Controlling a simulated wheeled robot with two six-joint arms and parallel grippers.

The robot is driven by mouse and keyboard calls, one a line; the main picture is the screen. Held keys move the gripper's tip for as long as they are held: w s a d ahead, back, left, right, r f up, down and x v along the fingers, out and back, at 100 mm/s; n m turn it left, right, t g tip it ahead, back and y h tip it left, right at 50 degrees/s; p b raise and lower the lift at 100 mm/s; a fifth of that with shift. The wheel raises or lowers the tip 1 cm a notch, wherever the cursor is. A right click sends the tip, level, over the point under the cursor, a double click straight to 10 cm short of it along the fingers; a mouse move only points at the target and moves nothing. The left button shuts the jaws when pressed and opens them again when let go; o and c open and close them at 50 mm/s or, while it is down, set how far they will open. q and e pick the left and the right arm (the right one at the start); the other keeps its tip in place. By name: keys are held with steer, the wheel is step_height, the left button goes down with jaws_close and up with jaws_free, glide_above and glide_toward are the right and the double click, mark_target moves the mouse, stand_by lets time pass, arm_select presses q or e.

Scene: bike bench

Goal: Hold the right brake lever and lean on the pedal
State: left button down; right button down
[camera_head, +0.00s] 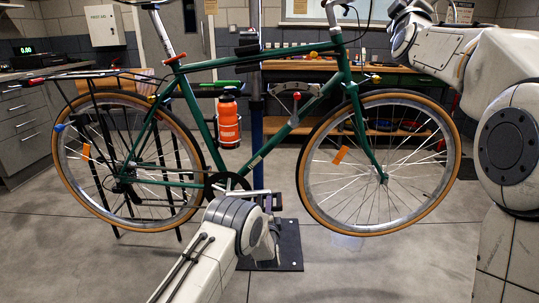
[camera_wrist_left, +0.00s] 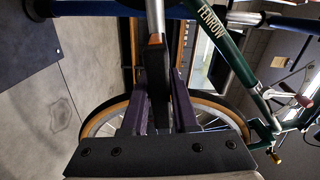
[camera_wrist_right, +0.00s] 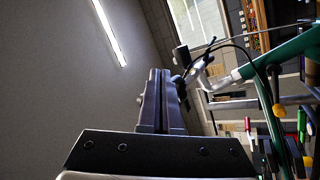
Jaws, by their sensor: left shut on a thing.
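The green bicycle (camera_head: 265,62) is held in a stand. My left gripper (camera_head: 275,200) is low in front of the crank in the head view. In the left wrist view, its fingers (camera_wrist_left: 158,90) are shut on the dark pedal (camera_wrist_left: 155,62), at the end of the silver crank arm. The head view mostly hides the pedal. In the right wrist view, my right gripper (camera_wrist_right: 161,75) has its fingers together, with nothing seen between them. The brake lever (camera_wrist_right: 190,75) and handlebar end are just right of its fingertips. In the head view my right gripper is cut off at the top.
The front wheel (camera_head: 312,200) and rear wheel (camera_head: 65,175) flank my left arm. The stand's dark base plate (camera_head: 287,250) lies on the floor below the crank. An orange bottle (camera_head: 228,122) sits on the frame. A wooden workbench (camera_head: 290,65) is behind. The front floor is clear.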

arm_select(q)
steer(key=shift+d, duration=0.1)
steer(key=shift+s+f, duration=0.1)
steer(key=shift+f, duration=0.3)
arm_select(e)
steer(key=a+r, duration=0.2)
steer(key=a, duration=0.1)
steer(key=shift+s+a, duration=0.1)
arm_select(q)
steer(key=shift+f, duration=0.15)
arm_select(e)
steer(key=shift+r, duration=0.1)
arm_select(q)
steer(key=shift+c, duration=2)
jaws_free()
steer(key=shift+r, duration=0.2)
arm_select(e)
steer(key=d+f, duration=0.4)
steer(key=d, duration=0.2)
steer(key=shift+d, duration=0.15)
